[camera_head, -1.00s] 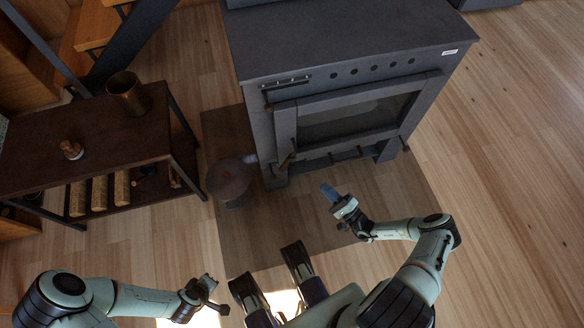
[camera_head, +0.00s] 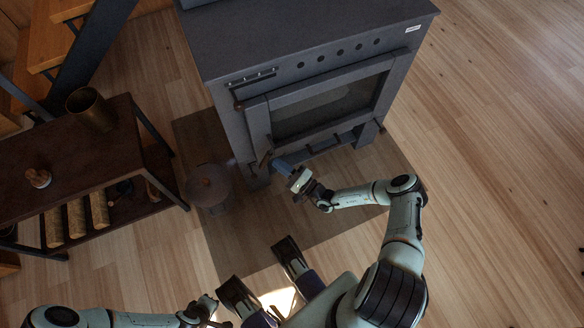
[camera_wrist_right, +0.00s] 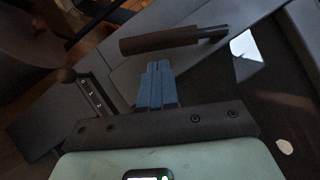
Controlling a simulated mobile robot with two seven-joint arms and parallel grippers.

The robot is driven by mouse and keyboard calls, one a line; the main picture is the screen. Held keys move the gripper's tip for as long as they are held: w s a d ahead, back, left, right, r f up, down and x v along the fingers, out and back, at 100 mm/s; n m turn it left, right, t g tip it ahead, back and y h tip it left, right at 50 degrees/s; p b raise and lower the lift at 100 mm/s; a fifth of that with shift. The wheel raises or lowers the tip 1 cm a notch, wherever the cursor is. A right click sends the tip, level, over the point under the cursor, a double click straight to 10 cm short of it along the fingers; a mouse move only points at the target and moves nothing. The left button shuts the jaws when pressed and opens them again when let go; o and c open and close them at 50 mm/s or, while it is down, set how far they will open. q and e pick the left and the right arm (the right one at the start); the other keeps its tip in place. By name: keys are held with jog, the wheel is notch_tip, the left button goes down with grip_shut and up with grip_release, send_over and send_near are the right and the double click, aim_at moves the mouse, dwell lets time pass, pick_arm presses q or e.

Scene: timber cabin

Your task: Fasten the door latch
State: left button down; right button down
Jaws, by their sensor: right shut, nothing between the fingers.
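The dark stove (camera_head: 310,60) has a glazed door (camera_head: 325,107) on its front. The door appears close to the stove body; whether it is fully closed I cannot tell. A short brown latch handle (camera_head: 265,159) sits at the door's lower left and slants. In the right wrist view the handle (camera_wrist_right: 172,40) lies almost level just beyond the fingertips. My right gripper (camera_head: 276,164) is shut and empty, its blue fingers (camera_wrist_right: 155,75) pointing at the handle with a small apparent gap. My left gripper (camera_head: 208,308) is low in the head view, away from the stove; its fingers are unclear.
A round dark lidded pot (camera_head: 208,187) stands on the floor left of the stove. A low shelf table (camera_head: 75,165) with a brass cup (camera_head: 90,110) and logs (camera_head: 77,217) is farther left. The floor right of the stove (camera_head: 490,150) is clear.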

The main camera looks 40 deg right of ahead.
jog(key=shift+w+a+r, duration=0.25)
jog(key=shift+a+r, duration=0.05)
jog(key=shift+a, duration=0.25)
